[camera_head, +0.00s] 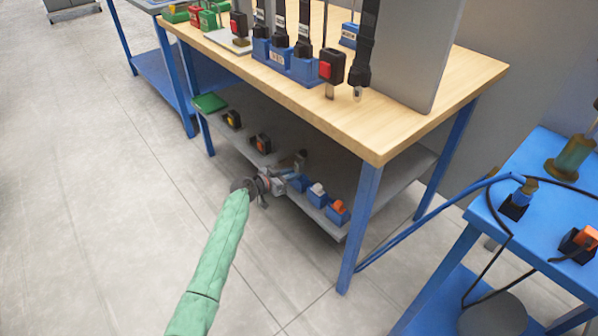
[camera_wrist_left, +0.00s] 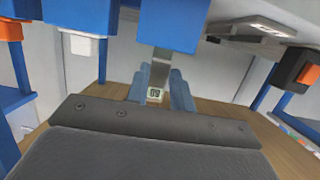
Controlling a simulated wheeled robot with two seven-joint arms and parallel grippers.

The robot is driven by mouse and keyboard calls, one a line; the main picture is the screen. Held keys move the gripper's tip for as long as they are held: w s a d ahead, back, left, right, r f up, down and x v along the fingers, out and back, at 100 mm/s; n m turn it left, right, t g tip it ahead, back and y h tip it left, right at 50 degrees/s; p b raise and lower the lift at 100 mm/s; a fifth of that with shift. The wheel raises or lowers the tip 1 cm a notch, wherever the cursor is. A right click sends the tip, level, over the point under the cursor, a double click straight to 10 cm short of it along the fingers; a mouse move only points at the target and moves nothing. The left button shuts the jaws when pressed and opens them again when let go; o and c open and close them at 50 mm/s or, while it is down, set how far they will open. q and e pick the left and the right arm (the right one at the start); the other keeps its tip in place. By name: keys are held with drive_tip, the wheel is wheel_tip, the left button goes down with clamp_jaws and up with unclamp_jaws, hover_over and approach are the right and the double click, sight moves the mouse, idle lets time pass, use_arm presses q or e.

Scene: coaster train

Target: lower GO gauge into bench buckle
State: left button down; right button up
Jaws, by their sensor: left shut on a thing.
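My left gripper (camera_head: 288,177) reaches in at the front edge of the lower shelf and is shut. In the left wrist view its grey-blue fingers (camera_wrist_left: 160,85) close on the GO gauge (camera_wrist_left: 155,94), of which a small pale, dark-lettered label shows. A grey metal piece runs from the fingers to a blue block (camera_wrist_left: 168,28); I cannot tell whether it is seated in it. A black buckle with a red button (camera_head: 331,67) stands on the wooden bench top (camera_head: 400,128), above the gripper; I cannot tell whether it is the bench buckle. My right gripper is not in view.
Blue blocks with a white insert (camera_head: 317,192) and an orange insert (camera_head: 338,209) stand right of the gripper on the shelf. Black buckles (camera_head: 261,143) sit to its left. The bench top overhangs the shelf. A blue table (camera_head: 545,165) stands right; the floor in front is clear.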

use_arm(q)
drive_tip(key=shift+r+p, duration=1)
drive_tip(key=shift+r, duration=1.35)
drive_tip(key=shift+s+a, duration=0.1)
drive_tip(key=shift+a, duration=0.05)
drive_tip(key=b, duration=0.1)
approach(296, 163)
drive_tip(key=shift+w+d+f, duration=0.25)
drive_tip(key=shift+d+f, duration=0.05)
drive_tip(key=shift+f, duration=0.4)
